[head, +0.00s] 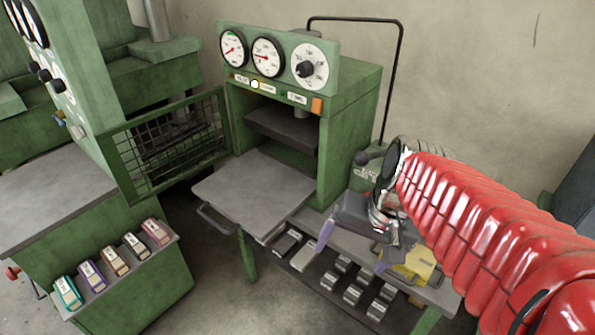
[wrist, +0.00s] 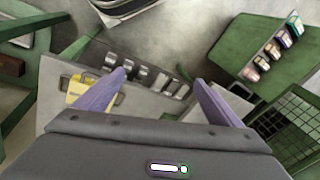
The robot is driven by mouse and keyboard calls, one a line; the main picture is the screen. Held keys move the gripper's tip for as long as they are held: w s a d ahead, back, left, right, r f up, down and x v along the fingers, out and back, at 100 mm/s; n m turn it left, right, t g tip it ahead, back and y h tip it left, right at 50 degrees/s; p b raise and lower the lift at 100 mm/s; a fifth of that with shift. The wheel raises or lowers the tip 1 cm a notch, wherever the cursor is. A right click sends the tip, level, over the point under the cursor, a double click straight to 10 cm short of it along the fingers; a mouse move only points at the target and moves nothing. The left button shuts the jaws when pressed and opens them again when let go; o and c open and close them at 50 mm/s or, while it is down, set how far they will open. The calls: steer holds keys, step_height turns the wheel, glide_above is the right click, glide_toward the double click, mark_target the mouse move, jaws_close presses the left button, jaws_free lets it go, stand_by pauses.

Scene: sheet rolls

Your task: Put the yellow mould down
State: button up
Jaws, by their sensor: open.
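The yellow mould (head: 418,263) rests on the right part of the grey table below the press, partly covered by my gripper and arm in the head view. In the wrist view the yellow mould (wrist: 78,91) lies to the left of the left purple finger, which slightly overlaps its right side. My gripper (head: 352,247) is open, with its purple fingers wide apart and nothing between them. It hangs over the table, to the left of the mould in the head view. In the wrist view, the space between the fingertips (wrist: 158,80) shows grey blocks and table behind.
A mesh guard (head: 170,145) is at left. A green bench (head: 130,275) holds several coloured labelled boxes.

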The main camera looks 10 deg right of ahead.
steer(key=s+a+r+n+t+h, duration=0.1)
steer(key=s+a+r+n+t, duration=0.1)
steer(key=n, duration=0.4)
step_height(320, 180, up, 2)
steer(key=a+t, duration=0.1)
steer(key=a, duration=0.1)
steer(key=shift+s+a+r+h, duration=0.15)
steer(key=shift+a+r+h, duration=0.05)
steer(key=shift+a+h, duration=0.15)
